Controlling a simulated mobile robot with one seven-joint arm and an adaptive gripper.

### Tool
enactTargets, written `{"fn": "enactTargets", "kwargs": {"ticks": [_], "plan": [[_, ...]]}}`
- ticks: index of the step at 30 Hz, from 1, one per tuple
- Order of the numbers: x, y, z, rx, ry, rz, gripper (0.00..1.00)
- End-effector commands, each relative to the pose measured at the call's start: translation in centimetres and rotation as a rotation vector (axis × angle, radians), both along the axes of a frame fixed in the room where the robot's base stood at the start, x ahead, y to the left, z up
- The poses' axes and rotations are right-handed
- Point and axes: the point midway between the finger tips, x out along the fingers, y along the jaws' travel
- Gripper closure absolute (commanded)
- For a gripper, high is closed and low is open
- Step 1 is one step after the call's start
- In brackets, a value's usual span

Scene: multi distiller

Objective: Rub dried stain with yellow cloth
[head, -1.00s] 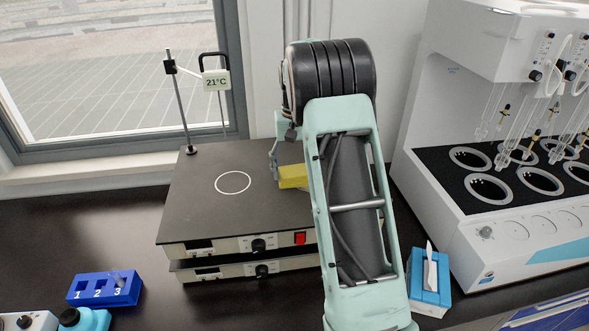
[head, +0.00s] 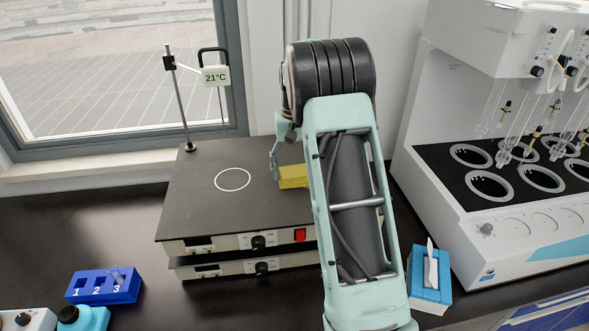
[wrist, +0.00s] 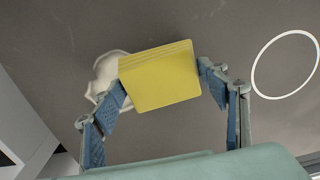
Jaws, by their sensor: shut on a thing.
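The yellow cloth (wrist: 162,82) is a folded block held between the fingers of my gripper (wrist: 165,92) in the wrist view. In the head view the yellow cloth (head: 293,177) shows beside my arm, low over the dark hotplate top (head: 210,205). The pale dried stain (wrist: 106,72) lies on the dark surface in the wrist view, just left of the cloth and partly covered by it. In the head view the stain is hidden behind my arm. I cannot tell whether the cloth touches the plate.
A thermometer reading 21°C (head: 216,76) hangs from a rod at the hotplate's back. The multi-place distiller (head: 500,200) stands right. A blue tissue box (head: 430,285) and a blue numbered block (head: 104,286) sit on the counter. The hotplate's left part is clear.

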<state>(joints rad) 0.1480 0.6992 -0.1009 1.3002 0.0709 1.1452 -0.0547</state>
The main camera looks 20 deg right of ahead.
Motion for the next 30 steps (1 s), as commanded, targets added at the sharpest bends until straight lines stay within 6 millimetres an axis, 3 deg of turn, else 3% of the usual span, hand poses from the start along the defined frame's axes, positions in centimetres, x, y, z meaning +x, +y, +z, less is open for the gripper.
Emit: {"fn": "enactTargets", "kwargs": {"ticks": [14,30], "plan": [[0.0,-0.2,-0.6,0.0,0.0,-0.001,0.52],[-0.8,-4.0,-0.4,0.0,-0.001,-0.001,0.52]]}}
